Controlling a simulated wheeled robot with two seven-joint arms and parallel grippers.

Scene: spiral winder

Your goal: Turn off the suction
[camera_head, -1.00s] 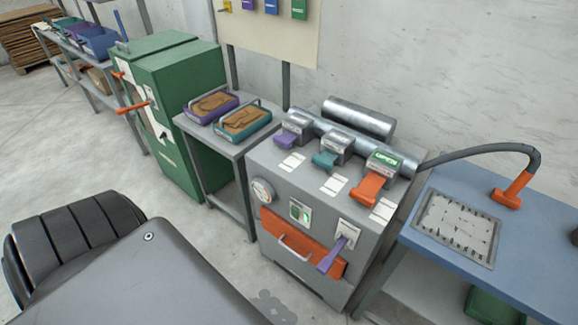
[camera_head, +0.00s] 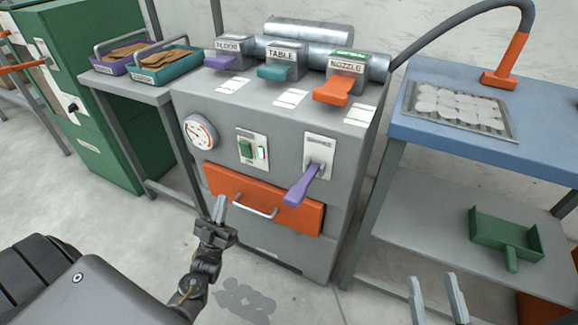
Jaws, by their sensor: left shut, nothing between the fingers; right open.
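The grey suction cabinet (camera_head: 270,115) stands ahead. Its front has a round gauge (camera_head: 201,132), a switch plate with a green button and a lit green lamp (camera_head: 252,149), and a purple lever (camera_head: 302,186) that slopes downward. On top are gate levers labelled FLOOR (camera_head: 221,61), purple, TABLE (camera_head: 274,72), teal, and NOZZLE (camera_head: 332,91), orange, with a green label. My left gripper (camera_head: 221,205) is shut and empty, in front of the drawer and below the switch. My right gripper (camera_head: 433,282) is open and empty at the lower right, apart from the cabinet.
An orange drawer (camera_head: 283,212) with a bar handle is below the switch. A blue bench (camera_head: 440,135) with a grate (camera_head: 460,107), an orange nozzle (camera_head: 505,62) and hose is at right. A green dustpan (camera_head: 505,233) lies on its lower shelf. A green cabinet (camera_head: 90,120) stands left.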

